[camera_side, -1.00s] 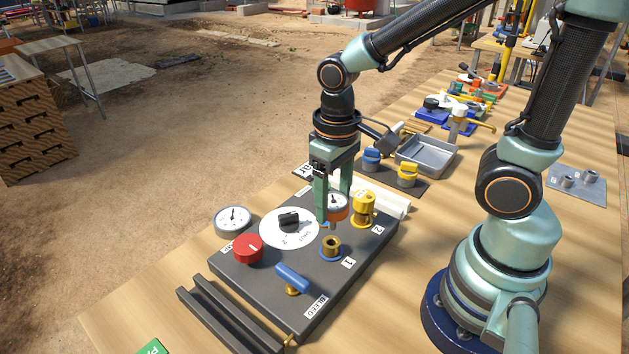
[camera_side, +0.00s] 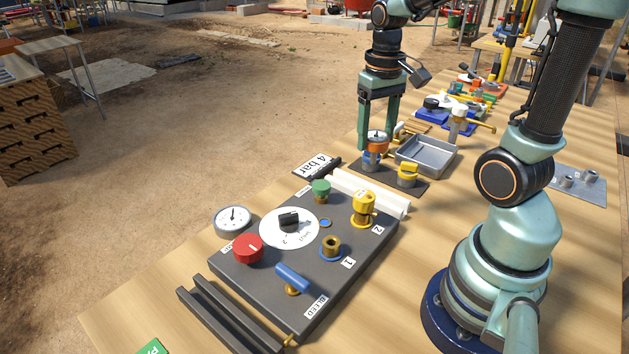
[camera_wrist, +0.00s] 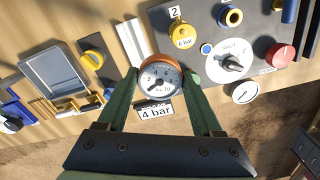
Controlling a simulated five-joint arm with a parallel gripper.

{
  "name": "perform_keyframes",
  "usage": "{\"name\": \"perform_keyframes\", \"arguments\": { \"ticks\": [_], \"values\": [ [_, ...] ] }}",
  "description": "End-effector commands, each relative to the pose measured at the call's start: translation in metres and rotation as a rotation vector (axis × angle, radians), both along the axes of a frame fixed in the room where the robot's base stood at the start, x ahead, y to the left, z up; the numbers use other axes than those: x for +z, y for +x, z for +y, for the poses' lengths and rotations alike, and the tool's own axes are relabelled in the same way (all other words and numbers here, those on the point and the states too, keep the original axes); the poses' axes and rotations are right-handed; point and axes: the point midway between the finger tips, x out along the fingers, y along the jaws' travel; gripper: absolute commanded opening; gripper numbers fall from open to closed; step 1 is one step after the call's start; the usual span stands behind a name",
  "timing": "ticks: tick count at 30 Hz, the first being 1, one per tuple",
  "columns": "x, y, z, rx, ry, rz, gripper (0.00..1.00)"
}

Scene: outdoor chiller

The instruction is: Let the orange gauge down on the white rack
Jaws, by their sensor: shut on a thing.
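The orange gauge (camera_side: 378,146) has a white dial and an orange body. My gripper (camera_side: 377,135) is shut on it and holds it upright in the air, above or in front of a blue-capped fitting (camera_side: 371,163). In the wrist view the gauge (camera_wrist: 161,77) sits between the two fingers, dial facing the camera. Part of the white rack (camera_wrist: 131,40) shows in the wrist view, apart from the gauge.
The dark panel (camera_side: 245,285) carries a red knob (camera_side: 248,248), a yellow fitting (camera_side: 364,206) and a blue lever (camera_side: 292,278). A yellow-capped fitting (camera_side: 408,172) and a grey tray (camera_side: 427,157) stand right of the gauge. A black rack (camera_side: 222,318) lies at the front.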

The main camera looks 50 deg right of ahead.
Motion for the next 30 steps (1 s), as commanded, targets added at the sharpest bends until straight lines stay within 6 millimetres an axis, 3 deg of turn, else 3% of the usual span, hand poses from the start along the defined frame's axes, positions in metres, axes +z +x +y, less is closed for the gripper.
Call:
{"name": "perform_keyframes", "arguments": {
  "ticks": [3,8,15,18,30],
  "values": [
    [0.000,-0.007,-0.032,-0.076,0.000,0.000,0.00],
    [-0.001,-0.017,-0.061,-0.141,0.000,0.000,0.00],
    [-0.041,-0.017,-0.060,-0.137,0.002,0.004,0.00],
    [-0.049,-0.017,-0.060,-0.137,0.001,0.003,0.00],
    [-0.051,-0.017,-0.059,-0.136,0.000,0.000,0.00]
  ]
}}
